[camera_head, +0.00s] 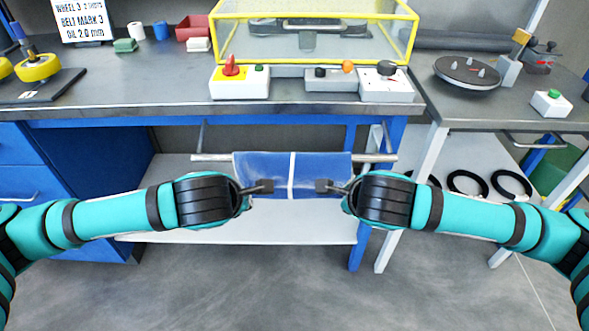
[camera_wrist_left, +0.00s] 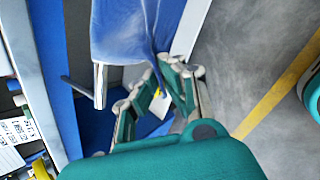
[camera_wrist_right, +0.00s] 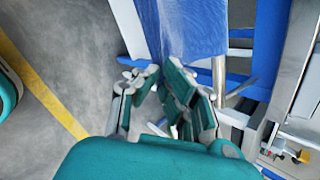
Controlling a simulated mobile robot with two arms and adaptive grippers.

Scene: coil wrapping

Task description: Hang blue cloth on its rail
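The blue cloth (camera_head: 270,167) has a white stripe down its middle. It covers the middle of the metal rail (camera_head: 212,158) under the bench front, and the rail's ends show at both sides. Whether cloth hangs behind the rail is hidden. My left gripper (camera_head: 268,186) is at the cloth's lower left part, and my right gripper (camera_head: 323,186) is at its lower right part. In the left wrist view the cloth (camera_wrist_left: 130,30) gathers to a point between the nearly closed fingertips. The right wrist view shows the cloth (camera_wrist_right: 195,28) gathered likewise.
The workbench (camera_head: 150,92) stands above the rail, with a yellow-framed clear case (camera_head: 315,45) and control boxes (camera_head: 240,82) on it. A lower shelf (camera_head: 180,218) lies under the rail. A side table (camera_head: 500,105) stands at right, with black rings (camera_head: 468,183) below. The floor in front is clear.

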